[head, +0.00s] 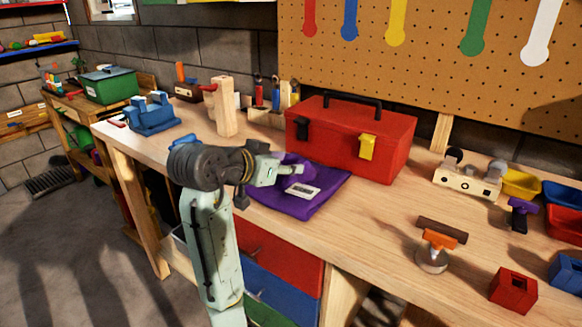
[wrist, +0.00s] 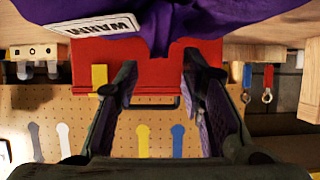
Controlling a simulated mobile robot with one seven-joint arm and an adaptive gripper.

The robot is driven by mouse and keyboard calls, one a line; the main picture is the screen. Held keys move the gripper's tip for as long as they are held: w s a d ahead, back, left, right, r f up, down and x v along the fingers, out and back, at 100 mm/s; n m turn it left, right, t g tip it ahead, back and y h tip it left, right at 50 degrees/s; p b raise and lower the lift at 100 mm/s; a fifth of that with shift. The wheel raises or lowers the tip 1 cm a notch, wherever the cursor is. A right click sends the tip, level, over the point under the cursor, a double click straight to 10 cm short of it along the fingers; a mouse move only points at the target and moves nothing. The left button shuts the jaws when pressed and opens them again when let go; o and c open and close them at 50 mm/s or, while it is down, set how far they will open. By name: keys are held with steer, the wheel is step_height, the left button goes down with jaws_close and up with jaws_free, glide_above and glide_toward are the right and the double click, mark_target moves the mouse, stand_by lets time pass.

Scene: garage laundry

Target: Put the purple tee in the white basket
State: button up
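The purple tee (head: 312,202) lies folded on the workbench in front of the red toolbox, with a white label on top and a raised fold. It also fills the top of the wrist view (wrist: 205,18), where a bunched part hangs toward the gap between my fingers. My gripper (head: 290,172) is at the tee's left part, close over or touching it; I cannot tell which. In the wrist view my gripper (wrist: 160,66) has its fingers spread, with the red toolbox visible between them. I cannot make out a white basket in either view.
The red toolbox (head: 350,140) stands right behind the tee. A wooden post (head: 224,107) and a blue tool (head: 150,115) stand to the left. A clamp-like orange-topped item (head: 434,252) and a red block (head: 513,288) are at right. Coloured drawers (head: 275,285) are below.

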steer(key=v, duration=0.9)
steer(key=shift+b, duration=0.3)
